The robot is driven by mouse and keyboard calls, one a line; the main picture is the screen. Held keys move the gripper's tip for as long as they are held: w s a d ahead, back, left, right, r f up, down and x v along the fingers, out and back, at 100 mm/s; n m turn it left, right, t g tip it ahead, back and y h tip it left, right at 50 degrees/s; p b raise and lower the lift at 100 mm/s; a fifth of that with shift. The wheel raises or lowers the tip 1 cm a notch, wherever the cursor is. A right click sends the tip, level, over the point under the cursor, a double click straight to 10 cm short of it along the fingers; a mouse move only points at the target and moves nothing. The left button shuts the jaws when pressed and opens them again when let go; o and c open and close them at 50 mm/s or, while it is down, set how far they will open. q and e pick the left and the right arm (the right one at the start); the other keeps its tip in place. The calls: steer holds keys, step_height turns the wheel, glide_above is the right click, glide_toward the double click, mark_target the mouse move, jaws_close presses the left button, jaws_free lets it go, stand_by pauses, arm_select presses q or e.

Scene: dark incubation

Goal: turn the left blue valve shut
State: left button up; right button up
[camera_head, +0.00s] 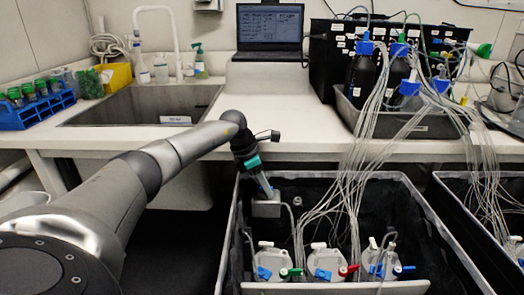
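Several white-capped vessels stand in the front of a black-lined bin (408,178). The leftmost vessel (270,256) carries a blue valve (263,272) at its front left and a green one (290,272) beside it. The middle vessel (325,258) has a blue valve (323,274) and a red one (348,269). The right vessel has blue valves (376,269). My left gripper (267,193) points down over the back left of the bin, behind and apart from the leftmost vessel. Its fingers are too small to tell open from shut. My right gripper is not in view.
Many thin clear tubes (350,185) run from the dark bottles (362,75) on the bench down into the bin. A second bin (450,190) stands at the right. A sink (140,105), a tube rack (38,112) and a laptop (270,25) are behind.

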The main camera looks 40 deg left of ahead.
arm_select(q)
steer(key=n, duration=0.1)
steer(key=n+y, duration=0.1)
steer(key=n, duration=0.1)
steer(key=shift+s+a+r+n+t+y+p, duration=0.1)
steer(key=shift+a+n+t+y+p, duration=0.2)
steer(key=shift+a+p, duration=0.1)
steer(key=shift+d+n+y, duration=0.1)
steer(key=shift+n+y, duration=0.2)
steer(key=shift+n, duration=0.7)
steer(key=n+y, duration=0.1)
steer(key=n, duration=0.2)
steer(key=shift+b, duration=0.4)
steer(key=n+y, duration=0.1)
steer(key=n, duration=0.1)
steer(key=n+b, duration=0.1)
steer(key=n, duration=0.1)
steer(key=shift+d+f+y, duration=0.2)
steer(key=shift+y, duration=0.2)
steer(key=p+v, duration=0.6)
steer(key=v, duration=0.9)
steer(key=shift+d+r+p, duration=0.3)
steer(key=shift+r+p, duration=0.05)
steer(key=shift+p, duration=0.05)
